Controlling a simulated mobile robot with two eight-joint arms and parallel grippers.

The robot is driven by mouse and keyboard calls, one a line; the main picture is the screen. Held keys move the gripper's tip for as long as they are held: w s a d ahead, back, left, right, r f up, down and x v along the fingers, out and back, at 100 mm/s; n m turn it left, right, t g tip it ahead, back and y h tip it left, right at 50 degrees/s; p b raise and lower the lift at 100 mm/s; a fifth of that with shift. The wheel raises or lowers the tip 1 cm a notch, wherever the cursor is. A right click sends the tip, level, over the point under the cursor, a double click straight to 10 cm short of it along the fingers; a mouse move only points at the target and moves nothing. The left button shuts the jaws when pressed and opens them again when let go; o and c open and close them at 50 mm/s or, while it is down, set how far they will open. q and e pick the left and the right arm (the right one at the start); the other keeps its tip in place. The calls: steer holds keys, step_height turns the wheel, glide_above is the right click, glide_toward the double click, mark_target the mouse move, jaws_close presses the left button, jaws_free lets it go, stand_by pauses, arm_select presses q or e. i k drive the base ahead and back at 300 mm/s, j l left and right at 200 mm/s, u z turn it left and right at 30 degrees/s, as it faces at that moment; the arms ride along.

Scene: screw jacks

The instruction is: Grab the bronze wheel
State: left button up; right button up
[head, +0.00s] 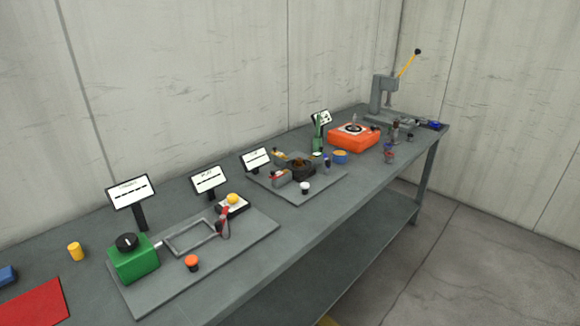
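No wheel is plainly recognisable as bronze at this size. A dark, brownish round part (300,168) sits on the middle grey plate (325,187), between small grey blocks; it may be the bronze wheel, but I cannot tell. A blue round piece with a tan top (340,157) stands just to the right of that plate. Neither of my grippers is in view, and nothing is seen touching these things.
The long grey bench (75,210) runs from lower left to upper right along the wall. A green box with a black knob (134,260) stands at left. An orange box (354,138) and a grey press with a yellow lever (383,95) stand farther back. Floor at right is clear.

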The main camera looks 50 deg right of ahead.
mark_target(298, 161)
steer(key=i+j+z, duration=0.1)
steer(key=z, duration=0.3)
steer(key=i+j+z, duration=0.15)
steer(key=z, duration=1.35)
